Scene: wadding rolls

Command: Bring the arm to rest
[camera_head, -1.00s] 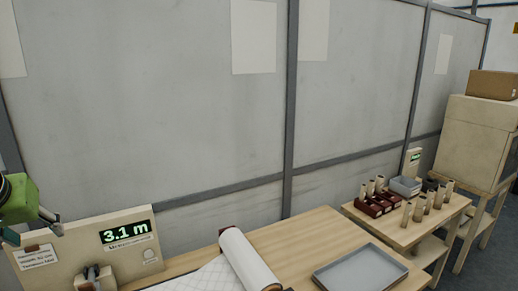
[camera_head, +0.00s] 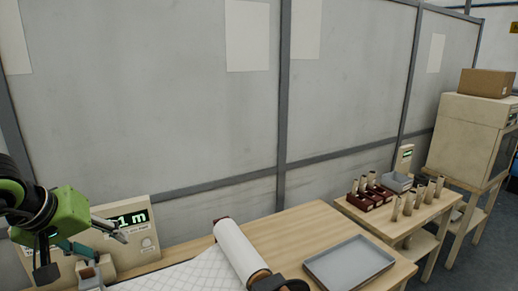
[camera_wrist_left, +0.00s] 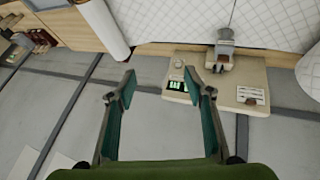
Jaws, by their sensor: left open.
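My left gripper (camera_head: 110,242) hangs at the lower left of the head view, in front of the beige display panel (camera_head: 149,242). Its green body and thin fingers hide part of that panel. In the left wrist view the left gripper (camera_wrist_left: 160,75) is open, with two teal-lined fingers apart and nothing between them. The panel's screen (camera_wrist_left: 177,86) shows just past the fingertips there.
A white wadding roll (camera_head: 238,250) lies on the wooden table (camera_head: 290,229), beside a grey tray (camera_head: 348,264). A side table at right holds several small rolls (camera_head: 418,198) and a grey bin (camera_head: 397,182). A grey wall (camera_head: 180,100) stands behind.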

